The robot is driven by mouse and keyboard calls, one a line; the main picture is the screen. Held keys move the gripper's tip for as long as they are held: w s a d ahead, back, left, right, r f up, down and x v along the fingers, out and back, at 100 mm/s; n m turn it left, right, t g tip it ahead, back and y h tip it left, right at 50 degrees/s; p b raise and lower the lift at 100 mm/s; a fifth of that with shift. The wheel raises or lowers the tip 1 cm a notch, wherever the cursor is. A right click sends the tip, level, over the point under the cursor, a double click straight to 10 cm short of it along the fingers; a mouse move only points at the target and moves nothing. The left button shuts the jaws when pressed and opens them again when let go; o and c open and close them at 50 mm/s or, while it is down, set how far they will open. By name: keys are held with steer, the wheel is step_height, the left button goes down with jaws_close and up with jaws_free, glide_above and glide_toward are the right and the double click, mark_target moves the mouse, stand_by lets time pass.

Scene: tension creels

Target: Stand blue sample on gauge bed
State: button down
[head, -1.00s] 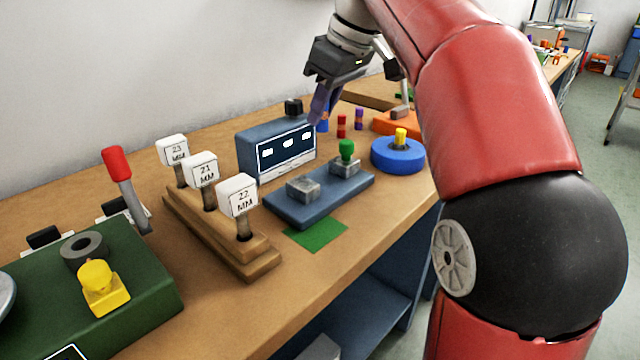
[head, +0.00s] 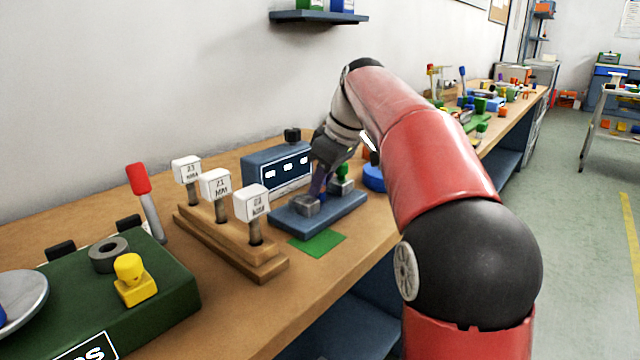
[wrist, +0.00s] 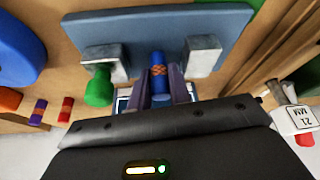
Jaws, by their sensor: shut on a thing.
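The blue sample (wrist: 158,68), a small cylinder with an orange cross-hatched band, is between the fingers of my gripper (wrist: 160,85), which is shut on it. The gauge bed (wrist: 140,23) is a blue plate with two grey metal blocks. In the wrist view the sample sits in the gap between the left block (wrist: 102,58) and the right block (wrist: 203,55). In the head view my gripper (head: 321,190) points down over the bed (head: 318,217), and its fingers mostly hide the sample. I cannot tell whether the sample touches the bed.
A green knob (wrist: 98,90) is on the left block. The gauge display box (head: 277,168) stands behind the bed. Gauge flags on a wooden stand (head: 232,243) are to the left. A red (wrist: 66,109) and a purple sample (wrist: 40,109) stand nearby. A green patch (head: 317,243) lies in front.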

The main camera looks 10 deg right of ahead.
steer(key=shift+f, duration=0.15)
steer(key=c, duration=1.6)
jaws_free()
steer(key=shift+p+v, duration=1.1)
steer(key=shift+v, duration=5.1)
steer(key=shift+w+a, duration=0.1)
steer(key=shift+w, duration=0.05)
